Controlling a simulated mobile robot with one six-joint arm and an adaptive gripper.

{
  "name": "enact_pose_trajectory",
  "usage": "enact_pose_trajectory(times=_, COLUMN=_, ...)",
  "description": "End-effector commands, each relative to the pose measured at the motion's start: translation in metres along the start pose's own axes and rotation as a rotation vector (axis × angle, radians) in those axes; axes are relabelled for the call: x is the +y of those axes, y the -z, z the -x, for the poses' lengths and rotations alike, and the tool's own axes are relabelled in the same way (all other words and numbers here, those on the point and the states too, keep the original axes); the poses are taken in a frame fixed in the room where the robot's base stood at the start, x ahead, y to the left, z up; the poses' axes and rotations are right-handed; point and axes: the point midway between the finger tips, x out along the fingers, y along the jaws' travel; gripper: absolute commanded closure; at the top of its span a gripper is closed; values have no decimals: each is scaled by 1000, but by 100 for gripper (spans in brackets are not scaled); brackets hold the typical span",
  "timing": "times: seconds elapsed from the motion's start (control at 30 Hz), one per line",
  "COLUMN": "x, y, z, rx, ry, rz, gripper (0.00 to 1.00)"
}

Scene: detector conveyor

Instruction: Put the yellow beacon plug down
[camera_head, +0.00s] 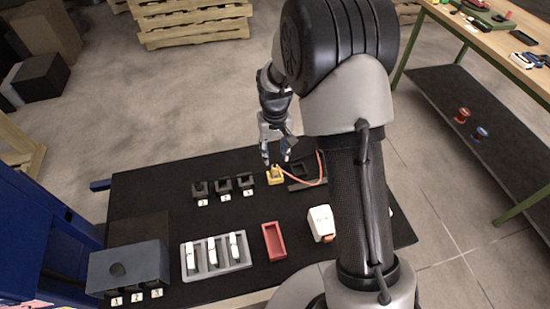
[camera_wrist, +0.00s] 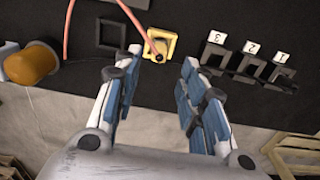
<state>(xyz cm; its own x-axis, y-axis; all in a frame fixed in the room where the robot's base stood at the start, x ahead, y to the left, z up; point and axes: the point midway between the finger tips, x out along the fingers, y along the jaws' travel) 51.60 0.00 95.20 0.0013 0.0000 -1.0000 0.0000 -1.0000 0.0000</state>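The yellow beacon plug (camera_head: 274,176) is at a small yellow square holder on the black table, at the right end of the row of numbered black holders. In the wrist view the yellow piece (camera_wrist: 161,42) lies just beyond my fingertips, with an orange cable running into it. I cannot tell plug and holder apart clearly. My gripper (camera_head: 276,160) is just above and behind it. In the wrist view my gripper (camera_wrist: 160,62) is open, its blue-padded fingers wide apart with nothing between them.
Black holders (camera_head: 223,186) tagged 1, 2 and 3 stand left of the plug. An empty black square frame (camera_wrist: 112,35) is beside it. An amber dome (camera_wrist: 30,64) shows farther along. A grey rack (camera_head: 218,258), red tray (camera_head: 274,241) and grey box (camera_head: 128,268) stand nearer.

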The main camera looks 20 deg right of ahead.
Motion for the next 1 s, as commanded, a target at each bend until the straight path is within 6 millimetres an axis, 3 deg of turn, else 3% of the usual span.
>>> enact_pose_trajectory(times=0.1, x=0, y=0, z=21, rx=2, ry=0, rz=0, gripper=62)
enact_pose_trajectory(times=0.33, x=0, y=-3, z=44, rx=10, ry=0, rz=0, gripper=62)
enact_pose_trajectory(times=0.47, x=0, y=-16, z=83, rx=47, ry=0, rz=0, gripper=62)
enact_pose_trajectory(times=0.7, x=0, y=-77, z=175, rx=150, ry=-1, rz=-1, gripper=62)
enact_pose_trajectory(times=0.83, x=1, y=-119, z=210, rx=206, ry=-1, rz=-1, gripper=62)
enact_pose_trajectory(times=1.0, x=1, y=-177, z=240, rx=279, ry=-1, rz=-1, gripper=62)
